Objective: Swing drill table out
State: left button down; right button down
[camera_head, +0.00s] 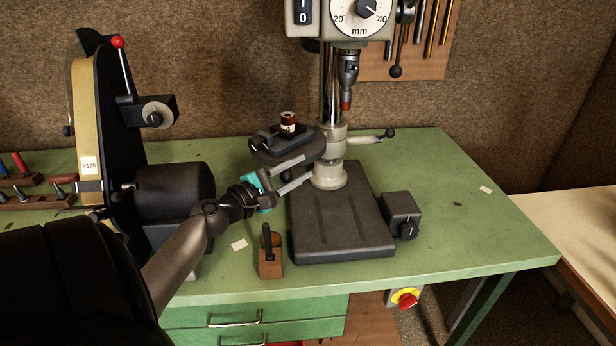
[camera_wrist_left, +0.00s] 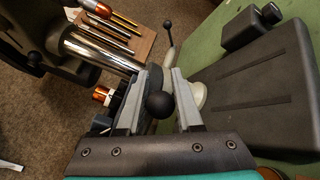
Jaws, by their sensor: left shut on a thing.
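My left gripper (camera_head: 304,170) reaches in from the left at the table's near edge. In the left wrist view a black ball knob (camera_wrist_left: 159,105) sits between its two grey fingers, which are shut on it. The fingers partly hide the table there. My right gripper is not in view.
The drill base (camera_head: 340,225) lies below, with a small dark box (camera_head: 401,212) at its right. A clamp lever (camera_head: 372,136) sticks out right of the column. A belt sander (camera_head: 120,140) stands left. A wooden block with a dark handle (camera_head: 270,262) stands near the front edge.

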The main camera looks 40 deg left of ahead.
pick_arm(q)
jog(key=shift+n+y, duration=0.5)
jog(key=a, duration=0.1)
jog(key=s+a, duration=0.1)
jog(key=a, duration=0.1)
jog(key=s+a+f+b, duration=0.1)
jog(key=shift+a, duration=0.25)
jog(key=shift+w+d, duration=0.1)
jog(key=c, duration=1)
grip_release()
jog(key=o, duration=0.4)
jog(key=shift+w, duration=0.1)
jog(key=shift+r, duration=0.15)
jog(key=shift+r, duration=0.1)
